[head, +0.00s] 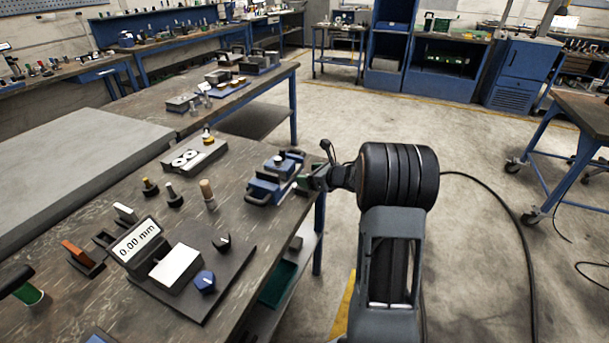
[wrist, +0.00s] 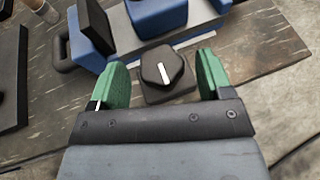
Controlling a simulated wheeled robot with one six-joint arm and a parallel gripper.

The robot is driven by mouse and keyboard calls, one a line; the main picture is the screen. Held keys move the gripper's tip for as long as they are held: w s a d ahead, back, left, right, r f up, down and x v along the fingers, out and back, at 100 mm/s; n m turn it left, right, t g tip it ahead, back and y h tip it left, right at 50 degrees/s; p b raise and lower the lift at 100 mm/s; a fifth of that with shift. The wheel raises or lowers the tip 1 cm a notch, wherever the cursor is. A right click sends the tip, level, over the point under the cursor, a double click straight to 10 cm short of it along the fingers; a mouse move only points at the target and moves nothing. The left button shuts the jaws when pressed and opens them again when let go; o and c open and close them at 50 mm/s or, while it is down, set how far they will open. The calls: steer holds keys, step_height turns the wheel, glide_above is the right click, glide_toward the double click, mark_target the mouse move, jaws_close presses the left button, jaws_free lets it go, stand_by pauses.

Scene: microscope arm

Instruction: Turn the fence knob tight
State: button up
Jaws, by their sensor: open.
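A dark knob (wrist: 163,66) with a white pointer line sits on a small dark square base, beside blue blocks, in the wrist view. I take it for the fence knob; no label shows. My gripper (wrist: 161,72) is open, with one green finger to each side of the knob. Gaps show between the knob and both fingers in that view. In the head view my gripper (head: 306,182) is at the right end of a blue fixture (head: 268,188) near the table edge, and the knob there is hidden or too small to make out.
Several small handled tools stand left of the fixture. The floor (head: 480,260) to the right is mostly open, with a cable across it.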

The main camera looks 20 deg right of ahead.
steer(key=shift+x, duration=1.05)
steer(key=shift+a, duration=0.1)
steer(key=c, duration=0.9)
steer(key=shift+f+b, duration=0.15)
steer(key=shift+b, duration=0.3)
